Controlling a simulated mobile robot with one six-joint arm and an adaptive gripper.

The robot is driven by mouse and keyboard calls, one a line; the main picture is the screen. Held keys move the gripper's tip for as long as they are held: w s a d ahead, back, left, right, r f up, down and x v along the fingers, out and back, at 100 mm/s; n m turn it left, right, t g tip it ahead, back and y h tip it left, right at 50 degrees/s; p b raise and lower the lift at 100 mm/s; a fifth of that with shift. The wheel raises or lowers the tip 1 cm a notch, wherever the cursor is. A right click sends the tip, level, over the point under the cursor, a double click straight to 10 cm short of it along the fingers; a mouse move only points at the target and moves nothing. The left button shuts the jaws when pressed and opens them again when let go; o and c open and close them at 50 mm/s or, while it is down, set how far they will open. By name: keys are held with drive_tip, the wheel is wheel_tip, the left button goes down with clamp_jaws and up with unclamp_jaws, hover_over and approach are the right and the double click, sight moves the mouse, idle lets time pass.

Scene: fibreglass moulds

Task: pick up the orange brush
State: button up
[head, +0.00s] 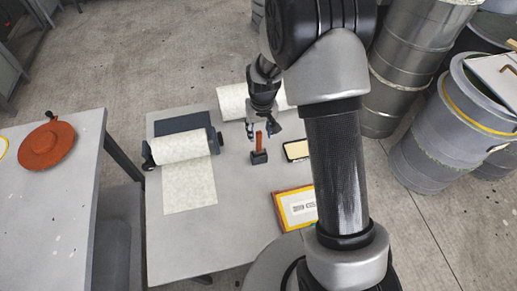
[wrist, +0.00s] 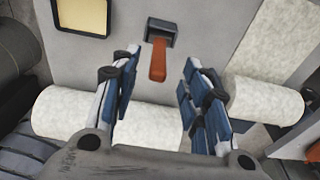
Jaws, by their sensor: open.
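The orange brush (head: 259,142) shows as an orange handle standing up from a small dark block (head: 259,157) on the grey table. In the wrist view the orange handle (wrist: 158,62) points toward me from the dark block (wrist: 163,30); I cannot tell whether the block is a holder or the brush's head. My gripper (head: 261,129) is open above the table, close to the top of the handle. In the wrist view my gripper's (wrist: 160,65) fingers stand apart to the left and right of the handle, with gaps visible. Bristles cannot be made out.
A roll of pale mat on a stand (head: 180,147) lies left of the brush, another pale roll (head: 233,101) behind it. A black-rimmed tray (head: 297,151) and a red-yellow framed panel (head: 297,208) lie to the right. Drums (head: 428,150) stand on the floor right.

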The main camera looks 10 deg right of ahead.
sight(259, 139)
drive_tip(key=f, duration=0.2)
drive_tip(key=w+f, duration=0.1)
drive_tip(key=f, duration=0.2)
drive_tip(key=f+b, duration=0.1)
drive_tip(key=f, duration=0.2)
drive_tip(key=shift+w, duration=0.35)
drive_tip(key=shift+r, duration=0.1)
drive_tip(key=shift+c, duration=0.4)
clamp_jaws()
